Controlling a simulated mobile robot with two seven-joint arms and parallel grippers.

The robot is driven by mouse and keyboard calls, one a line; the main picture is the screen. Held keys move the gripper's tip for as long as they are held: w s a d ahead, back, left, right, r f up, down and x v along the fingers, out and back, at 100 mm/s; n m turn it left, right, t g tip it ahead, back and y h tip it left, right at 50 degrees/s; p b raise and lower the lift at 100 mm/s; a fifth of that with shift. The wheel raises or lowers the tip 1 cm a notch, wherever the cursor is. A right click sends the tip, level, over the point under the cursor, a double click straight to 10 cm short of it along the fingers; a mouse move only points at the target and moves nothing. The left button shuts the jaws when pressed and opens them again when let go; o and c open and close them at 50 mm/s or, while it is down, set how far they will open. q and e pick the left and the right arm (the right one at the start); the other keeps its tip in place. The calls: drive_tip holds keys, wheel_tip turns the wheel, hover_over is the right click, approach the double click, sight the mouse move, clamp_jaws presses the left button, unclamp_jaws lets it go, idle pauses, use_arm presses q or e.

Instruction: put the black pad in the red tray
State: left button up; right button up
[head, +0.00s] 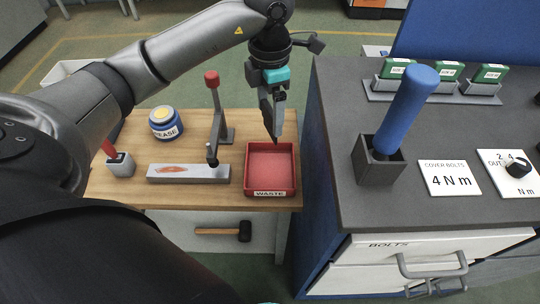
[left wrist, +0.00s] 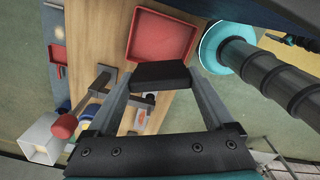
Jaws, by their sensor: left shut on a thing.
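The red tray (head: 270,172), labelled WASTE, sits empty at the right end of the wooden table. It also shows in the left wrist view (left wrist: 163,36), just beyond my fingers. My left gripper (head: 273,132) hangs above the back part of the tray, pointing down. In the left wrist view its fingers are shut on the black pad (left wrist: 160,75), a flat dark block held between the fingertips. The pad is hard to tell from the dark fingers in the head view. My right gripper is not in view.
A red-knobbed lever stand (head: 217,110) is left of the tray, with a grey block (head: 188,173) in front. A grease pot (head: 165,123) stands farther left. The higher grey cabinet top (head: 440,208) is right of the tray, with a blue-handled tool (head: 405,108) upright in a holder.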

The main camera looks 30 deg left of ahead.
use_arm(q)
drive_tip(key=shift+f+b, duration=0.8)
drive_tip(key=shift+f, duration=6.6)
drive_tip(key=shift+f, duration=0.2)
drive_tip(key=o, duration=1.3)
drive_tip(key=shift+r, duration=0.1)
drive_tip(key=shift+r, duration=0.3)
wheel_tip(320, 180, up, 12)
drive_tip(key=shift+f+p, duration=0.15)
drive_tip(key=shift+p, duration=0.55)
